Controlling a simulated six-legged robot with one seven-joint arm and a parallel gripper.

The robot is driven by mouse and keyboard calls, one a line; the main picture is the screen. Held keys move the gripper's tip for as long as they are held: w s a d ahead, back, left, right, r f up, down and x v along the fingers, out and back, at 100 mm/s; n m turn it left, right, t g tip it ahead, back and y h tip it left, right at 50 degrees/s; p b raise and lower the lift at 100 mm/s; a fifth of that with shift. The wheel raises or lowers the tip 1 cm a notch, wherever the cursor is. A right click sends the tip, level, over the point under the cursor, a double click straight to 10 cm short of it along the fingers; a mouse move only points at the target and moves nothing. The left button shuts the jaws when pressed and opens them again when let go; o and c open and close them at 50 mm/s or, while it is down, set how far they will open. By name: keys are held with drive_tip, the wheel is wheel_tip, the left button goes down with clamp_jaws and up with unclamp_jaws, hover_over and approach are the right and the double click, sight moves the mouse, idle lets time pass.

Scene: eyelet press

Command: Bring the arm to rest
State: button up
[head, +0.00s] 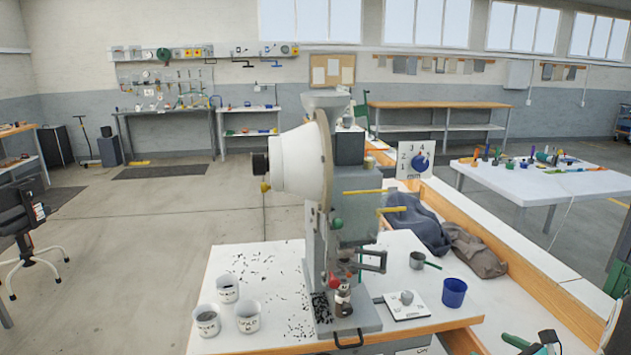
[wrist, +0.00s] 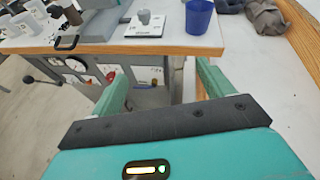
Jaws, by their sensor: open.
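My gripper (wrist: 160,85) is open in the wrist view. Its two green fingers stand apart, with nothing between them but the view of the table's front edge and the panel below. In the head view a small part of my gripper (head: 522,343) shows at the bottom right corner, cut off by the frame. It is in front of and to the right of the work table (head: 235,262), apart from the things on it.
The eyelet press (head: 352,235) stands mid-table. Dark cloths (head: 420,225) lie behind.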

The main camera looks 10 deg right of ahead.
drive_tip(key=s+a+r+n+g+y, duration=0.15)
drive_tip(key=a+r+n+g, duration=0.25)
drive_tip(key=a+n, duration=0.6)
drive_tip(key=s+a+r+n+g+y, duration=0.1)
drive_tip(key=a+r+n+g+y, duration=0.25)
drive_tip(key=a, duration=1.05)
drive_tip(key=s+a+r+n+h, duration=0.3)
drive_tip(key=s+n, duration=0.3)
drive_tip(key=n, duration=0.3)
drive_tip(key=s+a+r+n+h, duration=0.3)
drive_tip(key=s+n, duration=0.3)
drive_tip(key=n, duration=0.3)
drive_tip(key=shift+a+r+g+h, duration=0.3)
drive_tip(key=shift+a+g+h, duration=0.05)
drive_tip(key=shift+a+h, duration=0.55)
